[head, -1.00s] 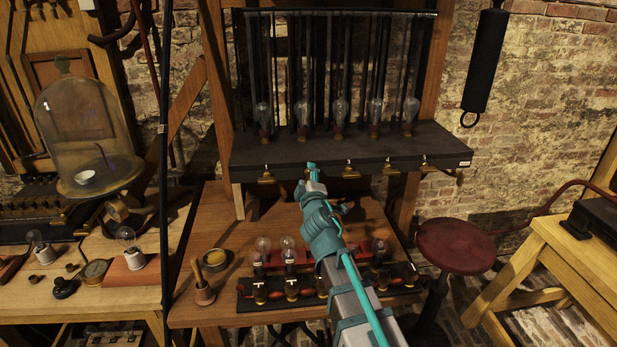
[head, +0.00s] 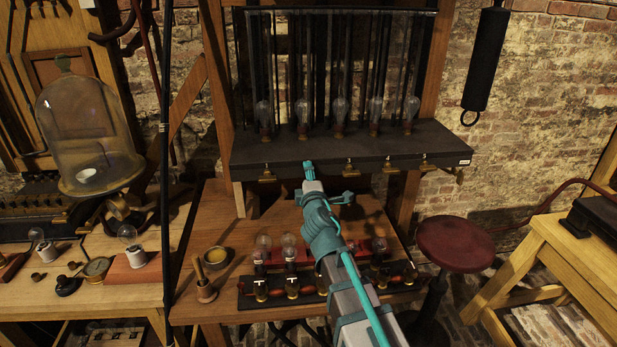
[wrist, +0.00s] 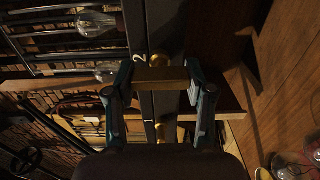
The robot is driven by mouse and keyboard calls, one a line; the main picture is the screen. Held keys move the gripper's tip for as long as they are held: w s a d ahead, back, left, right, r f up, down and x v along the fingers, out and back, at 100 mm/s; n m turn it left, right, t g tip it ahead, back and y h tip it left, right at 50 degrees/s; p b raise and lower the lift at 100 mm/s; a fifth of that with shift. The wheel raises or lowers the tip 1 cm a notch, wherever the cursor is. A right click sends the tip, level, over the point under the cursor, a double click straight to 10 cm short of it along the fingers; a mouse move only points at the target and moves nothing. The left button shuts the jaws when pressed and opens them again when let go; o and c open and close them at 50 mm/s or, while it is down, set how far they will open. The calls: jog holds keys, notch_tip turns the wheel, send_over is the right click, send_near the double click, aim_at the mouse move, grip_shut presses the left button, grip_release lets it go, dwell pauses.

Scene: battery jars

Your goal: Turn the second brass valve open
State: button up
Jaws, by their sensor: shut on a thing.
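The second brass valve (wrist: 160,78) shows in the wrist view as a brass bar handle beside a white "2" on the dark shelf edge. My gripper (wrist: 157,84) has one finger at each end of this bar and is shut on it. The bar lies crosswise between the fingers. In the head view my gripper (head: 308,166) is at the front edge of the dark shelf (head: 340,148), second place from the left, and hides the valve there. Other brass valves (head: 266,173) (head: 349,168) sit along the same edge on both sides.
Several glass bulbs (head: 303,112) stand on the shelf before dark vertical rods. Below, the wooden bench (head: 212,232) holds more bulbs (head: 289,242), a small bowl (head: 217,257) and a mortar-like pot (head: 206,291). A red stool (head: 455,243) stands to the right.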

jog(key=o, duration=1.2)
jog(key=shift+c, duration=0.2)
jog(key=s+d, duration=0.1)
jog(key=s, duration=0.6)
jog(key=shift+s+d, duration=0.2)
jog(key=shift+d, duration=0.05)
